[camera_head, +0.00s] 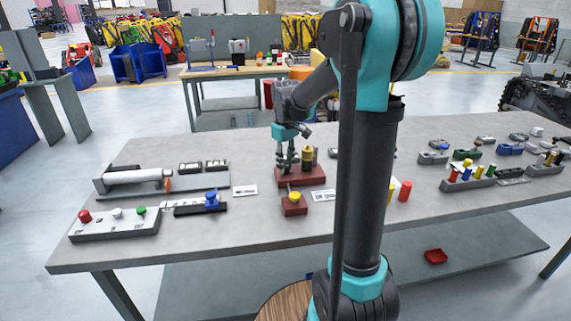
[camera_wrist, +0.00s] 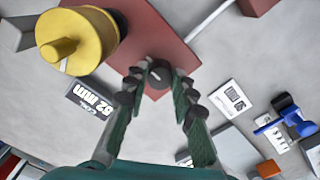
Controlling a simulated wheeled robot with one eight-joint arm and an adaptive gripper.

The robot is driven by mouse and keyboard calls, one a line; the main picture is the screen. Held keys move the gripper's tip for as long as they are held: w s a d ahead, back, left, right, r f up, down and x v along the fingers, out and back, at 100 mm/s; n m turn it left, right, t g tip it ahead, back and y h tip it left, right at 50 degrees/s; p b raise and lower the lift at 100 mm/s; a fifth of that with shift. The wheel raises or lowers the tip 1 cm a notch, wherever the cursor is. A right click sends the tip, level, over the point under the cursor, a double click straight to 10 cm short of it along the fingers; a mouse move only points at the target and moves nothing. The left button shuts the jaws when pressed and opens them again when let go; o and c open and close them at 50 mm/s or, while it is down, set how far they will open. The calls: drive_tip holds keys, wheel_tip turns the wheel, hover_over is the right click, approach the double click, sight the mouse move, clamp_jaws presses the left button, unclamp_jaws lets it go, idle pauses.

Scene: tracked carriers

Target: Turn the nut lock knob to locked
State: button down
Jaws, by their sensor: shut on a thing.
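The nut lock knob (camera_wrist: 158,76) is a small dark round knob with a light mark, on a red-brown base (camera_wrist: 150,30) in the wrist view. My gripper (camera_wrist: 158,80) has one fingertip on each side of it and is shut on it. In the head view my gripper (camera_head: 287,168) points down at the left part of the red-brown base (camera_head: 310,180), and the knob is hard to make out there. A yellow cylinder (camera_wrist: 75,42) with a round top stands left of the knob in the wrist view. Lock position markings are not readable.
A small red block with a yellow top (camera_head: 294,203) stands in front of the base. White label cards (camera_head: 245,190) lie nearby. A button box (camera_head: 115,224) and a blue-knobbed slider (camera_head: 211,200) are at the left. Several coloured parts (camera_head: 470,170) crowd the right.

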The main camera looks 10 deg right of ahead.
idle(0.3)
drive_tip(key=c, duration=1.3)
unclamp_jaws()
drive_tip(key=shift+o, duration=0.2)
drive_tip(key=shift+r, duration=0.1)
wheel_tip(320, 180, up, 12)
